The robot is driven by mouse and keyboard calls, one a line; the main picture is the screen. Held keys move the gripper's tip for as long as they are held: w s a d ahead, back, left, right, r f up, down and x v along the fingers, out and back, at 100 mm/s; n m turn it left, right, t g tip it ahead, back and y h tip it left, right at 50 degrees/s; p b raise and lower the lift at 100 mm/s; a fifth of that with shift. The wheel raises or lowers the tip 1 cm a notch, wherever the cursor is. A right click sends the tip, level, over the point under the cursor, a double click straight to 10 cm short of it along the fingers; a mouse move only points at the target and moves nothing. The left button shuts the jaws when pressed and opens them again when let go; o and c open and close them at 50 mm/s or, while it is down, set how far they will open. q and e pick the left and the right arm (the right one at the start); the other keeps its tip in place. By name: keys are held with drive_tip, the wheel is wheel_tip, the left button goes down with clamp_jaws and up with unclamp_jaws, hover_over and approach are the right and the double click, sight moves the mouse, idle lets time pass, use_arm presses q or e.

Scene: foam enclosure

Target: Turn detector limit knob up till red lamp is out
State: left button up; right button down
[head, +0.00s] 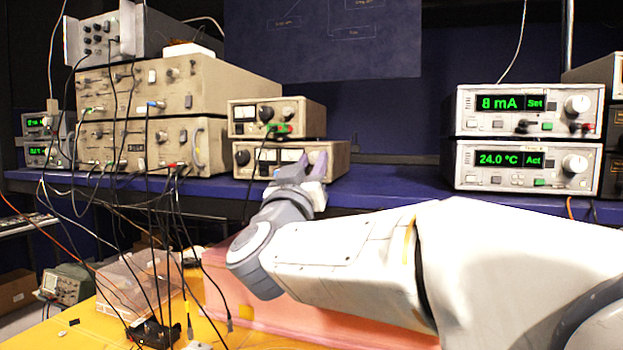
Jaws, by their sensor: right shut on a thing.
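My right gripper (303,168) reaches up from the lower right to the front of the lower small beige unit (339,155) on the blue bench. Its purple-grey fingers are shut on a knob at the right part of that panel; fingers and wrist hide the knob itself. I cannot make out a lit red lamp on this unit. My left gripper is not in view.
A similar beige unit (312,118) sits on top, with green and red plugs. Larger beige units (205,85) with many hanging cables stand left. Two display controllers (480,128) stand right. A pink foam wall (300,318) and clear box (130,285) lie below.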

idle(0.3)
drive_tip(key=c, duration=0.9)
unclamp_jaws()
drive_tip(key=b+v, duration=0.5)
drive_tip(key=v, duration=0.5)
drive_tip(key=shift+s, duration=0.2)
drive_tip(key=shift+a+f, duration=0.15)
drive_tip(key=shift+a, duration=0.05)
